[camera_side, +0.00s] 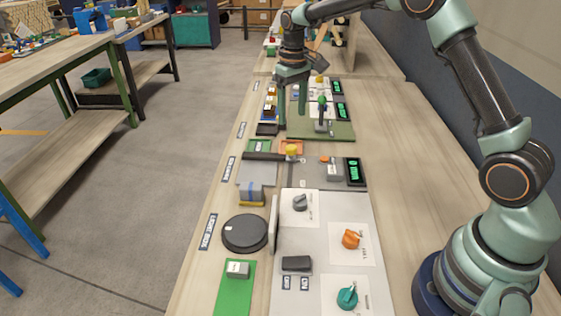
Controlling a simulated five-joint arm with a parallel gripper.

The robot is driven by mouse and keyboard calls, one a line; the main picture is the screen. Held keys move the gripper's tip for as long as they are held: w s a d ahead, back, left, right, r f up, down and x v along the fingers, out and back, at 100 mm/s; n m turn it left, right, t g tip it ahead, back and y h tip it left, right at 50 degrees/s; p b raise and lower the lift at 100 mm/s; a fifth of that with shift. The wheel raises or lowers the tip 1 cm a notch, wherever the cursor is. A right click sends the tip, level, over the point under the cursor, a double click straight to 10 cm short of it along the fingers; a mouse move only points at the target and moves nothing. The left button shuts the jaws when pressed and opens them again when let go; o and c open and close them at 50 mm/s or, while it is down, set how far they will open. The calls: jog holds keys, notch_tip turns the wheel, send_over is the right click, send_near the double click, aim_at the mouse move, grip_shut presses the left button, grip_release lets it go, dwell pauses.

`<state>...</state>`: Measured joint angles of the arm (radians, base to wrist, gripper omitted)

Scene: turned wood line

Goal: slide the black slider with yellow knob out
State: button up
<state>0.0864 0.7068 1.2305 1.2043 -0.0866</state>
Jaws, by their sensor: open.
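The black slider (264,156) is a dark bar lying across the grey plate near the middle of the bench. Its yellow knob (291,150) stands at its right end, in front of an orange patch. My gripper (292,116) points down, open, with its two fingers apart and nothing seen between them. It is farther from the camera than the knob and higher in the picture, over or near the green mat. It does not touch the knob.
A green-lit display (354,171) stands right of the slider. A green lever (322,112) rises from the green mat (328,132) close to my gripper. The bench's right side is clear.

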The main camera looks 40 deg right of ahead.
aim_at(291, 146)
notch_tip(291, 146, down, 10)
dwell(0.4)
grip_shut()
jog(key=shift+r, duration=0.1)
dwell(1.2)
